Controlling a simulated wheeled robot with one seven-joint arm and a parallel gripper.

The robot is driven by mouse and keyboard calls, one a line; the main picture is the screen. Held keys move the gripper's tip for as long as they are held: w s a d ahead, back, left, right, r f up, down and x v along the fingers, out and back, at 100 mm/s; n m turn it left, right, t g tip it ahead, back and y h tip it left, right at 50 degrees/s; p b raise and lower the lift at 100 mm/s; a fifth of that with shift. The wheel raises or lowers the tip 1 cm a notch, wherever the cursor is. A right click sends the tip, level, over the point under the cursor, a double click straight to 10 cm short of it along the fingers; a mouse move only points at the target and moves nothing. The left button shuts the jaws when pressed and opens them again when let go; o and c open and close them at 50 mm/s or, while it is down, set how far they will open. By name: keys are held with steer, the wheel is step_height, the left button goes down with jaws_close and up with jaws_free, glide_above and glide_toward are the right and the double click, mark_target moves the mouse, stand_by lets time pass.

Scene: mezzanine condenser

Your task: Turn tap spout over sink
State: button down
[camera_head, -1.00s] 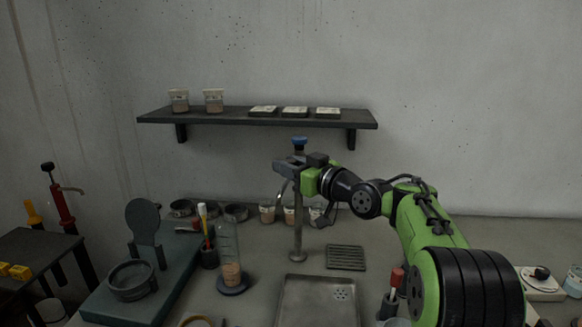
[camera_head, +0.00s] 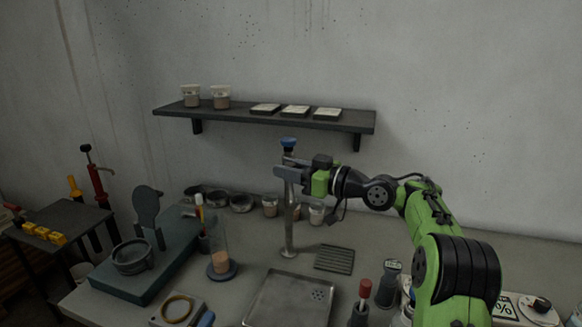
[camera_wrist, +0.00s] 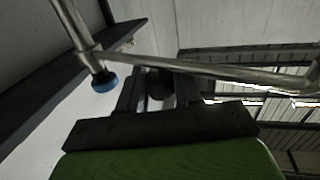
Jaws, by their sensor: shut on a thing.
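The steel tap (camera_head: 289,235) stands upright at the back edge of the sink, with a blue knob (camera_head: 288,143) on top. In the wrist view, the blue knob (camera_wrist: 105,82) is at the left and the steel spout (camera_wrist: 225,72) runs from the post to the right, across my fingers. My gripper (camera_head: 286,172) is at the tap's upper part, just below the knob, and is shut on the spout. In the wrist view, my gripper (camera_wrist: 160,85) hides part of the grip. The shallow metal sink (camera_head: 262,308) lies in front of the tap, its drain holes at the right.
A dark shelf (camera_head: 340,123) with jars and flat boxes is above and behind the tap. A slatted drain mat (camera_head: 334,258) lies right of the post. Cups stand behind it.

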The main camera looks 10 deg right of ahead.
steer(key=c, duration=0.9)
jaws_free()
steer(key=shift+d, duration=0.1)
steer(key=v, duration=1.5)
steer(key=shift+s+d+b, duration=0.25)
steer(key=shift+s+b, duration=0.05)
